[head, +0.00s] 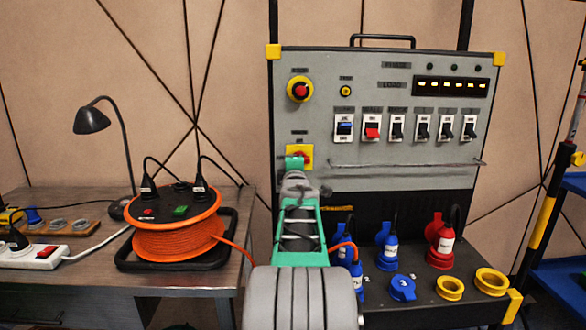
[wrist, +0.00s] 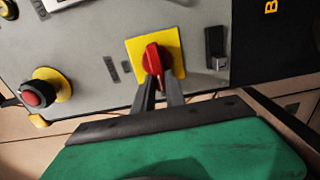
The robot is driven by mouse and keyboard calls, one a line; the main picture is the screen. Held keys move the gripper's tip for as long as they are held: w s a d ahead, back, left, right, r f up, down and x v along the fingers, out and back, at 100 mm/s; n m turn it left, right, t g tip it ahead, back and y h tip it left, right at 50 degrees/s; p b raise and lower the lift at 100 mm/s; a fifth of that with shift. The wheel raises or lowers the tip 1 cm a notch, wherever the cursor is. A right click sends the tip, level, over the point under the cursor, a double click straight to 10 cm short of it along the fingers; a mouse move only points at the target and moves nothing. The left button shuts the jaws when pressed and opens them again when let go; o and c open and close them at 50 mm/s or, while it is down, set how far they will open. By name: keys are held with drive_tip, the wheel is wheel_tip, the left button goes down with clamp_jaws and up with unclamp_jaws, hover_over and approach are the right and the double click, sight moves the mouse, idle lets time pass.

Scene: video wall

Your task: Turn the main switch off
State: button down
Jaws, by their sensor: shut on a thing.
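The main switch is a red rotary knob (wrist: 153,60) on a yellow square plate (wrist: 172,46). In the head view the plate (head: 307,153) sits at the lower left of the grey panel, with the knob mostly hidden by my gripper. My gripper (wrist: 158,84) has its two dark fingers at the red knob, one on each side of its near end, and is shut on it. In the wrist view the knob's handle points roughly up and down the picture. In the head view my gripper (head: 295,162) reaches up to the plate from below.
A red emergency button (head: 300,89) is above the switch. A row of breakers (head: 396,128) and a horizontal rail (head: 410,164) lie to the right. Blue plugs (head: 387,252) and a red plug (head: 440,245) stand below. An orange cable reel (head: 178,240) sits on the left table.

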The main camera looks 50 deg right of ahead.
idle(0.4)
drive_tip(key=c, duration=1.4)
unclamp_jaws()
drive_tip(key=v, duration=0.7)
drive_tip(key=shift+s+a, duration=0.25)
drive_tip(key=shift+a, duration=0.05)
